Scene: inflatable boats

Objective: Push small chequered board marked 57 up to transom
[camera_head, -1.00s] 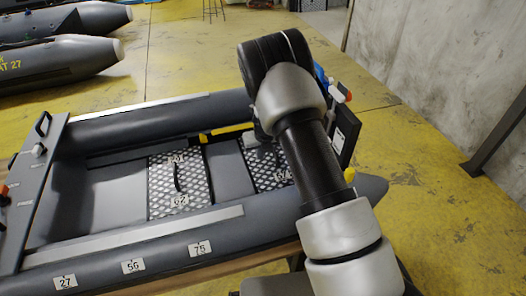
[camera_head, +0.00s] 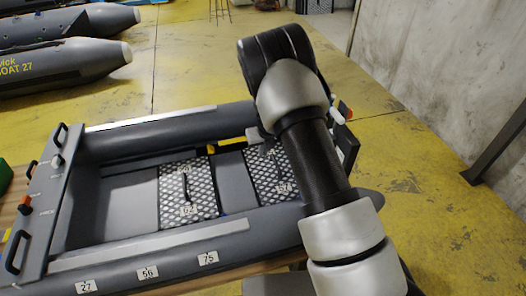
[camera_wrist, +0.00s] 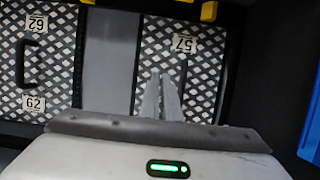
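The small chequered board marked 57 (camera_wrist: 195,62) lies flat in the boat's floor, with a dark handle on it. It also shows in the head view (camera_head: 262,184), partly hidden behind my arm. My gripper (camera_wrist: 161,76) is over this board in the wrist view, its two fingers close together with nothing between them, just left of the handle. I cannot tell whether they touch it. The transom (camera_head: 347,145) is the dark upright plate at the boat's right end, partly behind my arm. Bare grey floor separates board 57 from the board marked 62.
The chequered board marked 62 (camera_head: 198,194) lies left of board 57; it also shows in the wrist view (camera_wrist: 55,62). Grey side tubes (camera_head: 165,128) flank the floor. Yellow pieces lie along the far tube. A blue object (camera_wrist: 312,130) is at the wrist view's right edge.

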